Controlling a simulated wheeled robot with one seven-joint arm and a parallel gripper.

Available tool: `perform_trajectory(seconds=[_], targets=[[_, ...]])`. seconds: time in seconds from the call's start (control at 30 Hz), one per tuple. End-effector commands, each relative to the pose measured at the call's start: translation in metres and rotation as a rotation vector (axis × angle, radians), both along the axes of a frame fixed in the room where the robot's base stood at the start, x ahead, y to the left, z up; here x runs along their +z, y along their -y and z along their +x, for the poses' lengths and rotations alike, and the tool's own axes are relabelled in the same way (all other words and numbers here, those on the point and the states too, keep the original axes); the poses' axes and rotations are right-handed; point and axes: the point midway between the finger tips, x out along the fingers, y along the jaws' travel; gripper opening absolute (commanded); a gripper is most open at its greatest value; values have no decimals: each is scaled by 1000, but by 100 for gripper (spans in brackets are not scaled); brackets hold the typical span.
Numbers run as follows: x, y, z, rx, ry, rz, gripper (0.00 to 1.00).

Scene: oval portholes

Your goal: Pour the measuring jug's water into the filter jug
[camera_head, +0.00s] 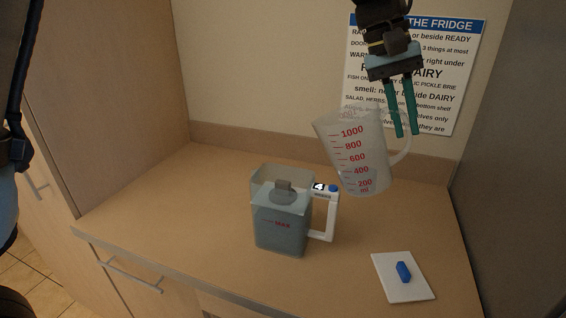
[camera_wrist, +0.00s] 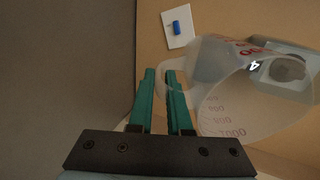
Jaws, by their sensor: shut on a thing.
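The clear measuring jug (camera_head: 352,158) with red markings hangs above the counter, tilted slightly with its mouth toward the left. My gripper (camera_head: 407,134) has its green fingers shut on the jug's handle. In the wrist view my gripper (camera_wrist: 160,72) holds the handle at the left of the measuring jug (camera_wrist: 240,105). The filter jug (camera_head: 281,222) stands upright on the counter, left of and below the measuring jug. It has a MAX mark, a grey knob on top and a white handle on its right. In the wrist view the filter jug (camera_wrist: 288,70) is partly behind the measuring jug. I cannot tell the measuring jug's water level.
A white board (camera_head: 403,277) with a blue object (camera_head: 403,271) lies on the counter at the front right. A printed sign (camera_head: 425,70) hangs on the back wall. A tall panel (camera_head: 515,180) bounds the right side. The counter's left part is clear.

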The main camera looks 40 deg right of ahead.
Motion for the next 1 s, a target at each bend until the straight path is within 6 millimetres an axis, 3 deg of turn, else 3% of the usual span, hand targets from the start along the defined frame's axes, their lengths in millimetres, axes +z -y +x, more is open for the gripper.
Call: perform_trajectory(seconds=[0.3,0.63,0.77,1.0], targets=[[-17,16,-24,-4,200,126,0],[-28,22,-32,-1,327,210,0],[-20,23,-32,1,341,216,0],[13,23,-32,2,340,216,0]])
